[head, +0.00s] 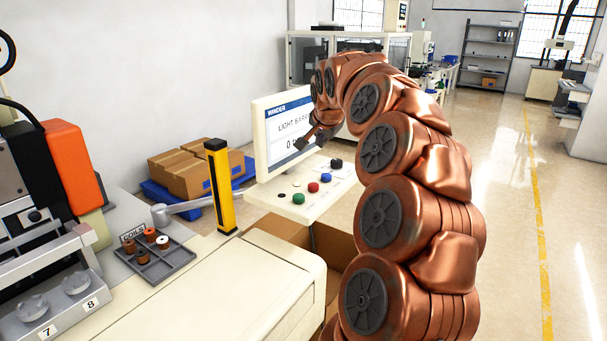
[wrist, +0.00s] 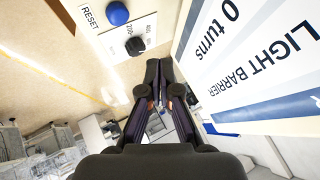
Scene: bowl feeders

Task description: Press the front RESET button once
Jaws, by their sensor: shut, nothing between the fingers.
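The RESET button is a blue round button (wrist: 117,13) with the printed word RESET beside it, at the top left of the wrist view. It also shows in the head view as the blue button (head: 326,177) on the light control panel (head: 300,209). My gripper (head: 300,145) is in front of the winder screen (head: 280,128), above the panel. In the wrist view my gripper (wrist: 158,68) is shut and empty, its fingertips apart from the blue button, which lies up and to the left of them.
On the panel are a black knob (wrist: 135,46), a red button (head: 313,188) and a green button (head: 298,198). A yellow light-barrier post (head: 220,190) stands to the left. A coil tray (head: 160,265) and cardboard boxes (head: 190,175) are farther left. The floor at right is clear.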

